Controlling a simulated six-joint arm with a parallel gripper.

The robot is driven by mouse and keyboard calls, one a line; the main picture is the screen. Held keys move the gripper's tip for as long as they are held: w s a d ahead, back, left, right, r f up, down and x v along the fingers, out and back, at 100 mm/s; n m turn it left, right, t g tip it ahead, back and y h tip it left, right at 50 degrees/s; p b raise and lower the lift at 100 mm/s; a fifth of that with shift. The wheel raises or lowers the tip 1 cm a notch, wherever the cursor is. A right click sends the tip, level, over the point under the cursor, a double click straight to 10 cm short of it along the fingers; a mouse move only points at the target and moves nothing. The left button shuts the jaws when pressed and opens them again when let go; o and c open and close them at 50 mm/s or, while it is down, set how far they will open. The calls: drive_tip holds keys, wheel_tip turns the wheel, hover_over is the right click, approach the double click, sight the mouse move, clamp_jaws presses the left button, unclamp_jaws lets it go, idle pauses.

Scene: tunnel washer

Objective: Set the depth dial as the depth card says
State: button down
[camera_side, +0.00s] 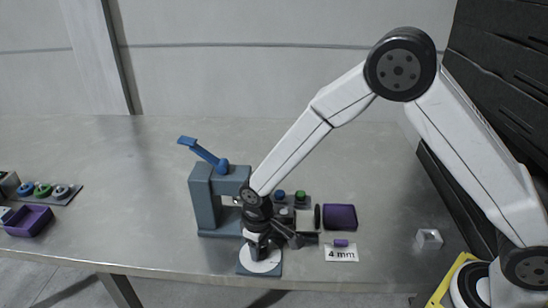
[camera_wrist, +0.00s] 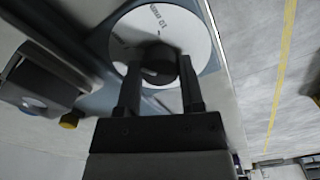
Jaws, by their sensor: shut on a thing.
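The depth dial (camera_side: 262,265) is a white disc on the blue-grey base of a lever machine. In the wrist view its white face (camera_wrist: 128,32) shows a "10 mm" mark, turned on its side, with a dark knob (camera_wrist: 158,64) at its centre. My gripper (camera_side: 257,243) is over the dial, and in the wrist view its two fingers (camera_wrist: 158,80) are shut on the knob from both sides. The depth card (camera_side: 342,254) reads "4 mm" and lies on the table to the right, with a small purple piece at its top edge. The other dial marks are too blurred or hidden to read.
The machine (camera_side: 205,200) with its blue lever (camera_side: 203,151) stands just left of my gripper. A purple bin (camera_side: 28,221) is far left. A small clear block (camera_side: 429,238) lies right.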

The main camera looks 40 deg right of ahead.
drive_tip(key=n, duration=0.5)
drive_tip(key=shift+n, duration=0.3)
drive_tip(key=n, duration=0.5)
drive_tip(key=shift+n, duration=0.4)
drive_tip(key=shift+c, duration=1.1)
unclamp_jaws()
drive_tip(key=shift+r, duration=3.9)
